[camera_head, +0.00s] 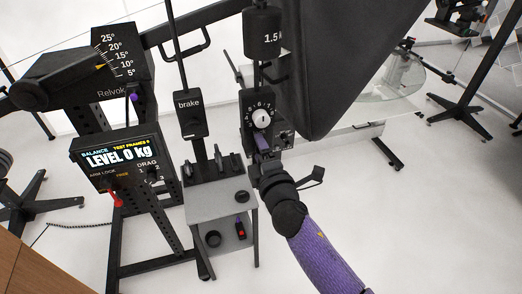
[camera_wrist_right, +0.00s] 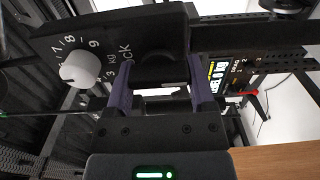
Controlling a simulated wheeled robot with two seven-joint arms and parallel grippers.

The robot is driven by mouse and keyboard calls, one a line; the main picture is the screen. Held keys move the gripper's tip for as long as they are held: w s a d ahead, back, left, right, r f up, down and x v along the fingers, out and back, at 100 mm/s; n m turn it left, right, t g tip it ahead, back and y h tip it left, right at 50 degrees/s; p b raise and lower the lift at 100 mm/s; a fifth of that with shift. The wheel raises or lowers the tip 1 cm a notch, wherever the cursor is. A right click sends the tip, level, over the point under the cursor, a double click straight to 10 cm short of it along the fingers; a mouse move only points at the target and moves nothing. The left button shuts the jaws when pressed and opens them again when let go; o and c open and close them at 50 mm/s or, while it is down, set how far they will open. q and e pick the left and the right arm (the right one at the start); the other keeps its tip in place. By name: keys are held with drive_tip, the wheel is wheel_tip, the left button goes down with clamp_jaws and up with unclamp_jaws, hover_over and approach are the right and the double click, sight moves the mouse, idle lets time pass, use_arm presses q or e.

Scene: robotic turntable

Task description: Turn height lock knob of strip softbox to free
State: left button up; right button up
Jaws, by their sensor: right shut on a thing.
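The strip softbox (camera_head: 345,65) is the large dark panel hanging at the upper middle right in the head view. Left of it a black control plate (camera_head: 247,103) bears a white numbered dial (camera_head: 261,118). The plate (camera_wrist_right: 105,40) and dial (camera_wrist_right: 80,70) also show in the right wrist view, with partly covered "LOCK" lettering beside my finger. My right gripper (camera_head: 264,146) is at the plate's lower part, below the dial. In the wrist view its purple fingers (camera_wrist_right: 160,92) stand apart, shut on a dark part, apparently the height lock knob (camera_wrist_right: 160,70). Its pointer and setting cannot be read. My left gripper is not in view.
A "brake" box (camera_head: 189,113) on a post and a small grey table (camera_head: 222,205) stand left of my right arm. A balance display (camera_head: 118,158) is further left. A glass table (camera_head: 385,95) stands behind the softbox. Open floor lies at lower right.

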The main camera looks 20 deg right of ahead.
drive_tip(key=o, duration=1.2)
drive_tip(key=s, duration=1)
drive_tip(key=shift+d+b, duration=0.2)
drive_tip(key=shift+b, duration=0.2)
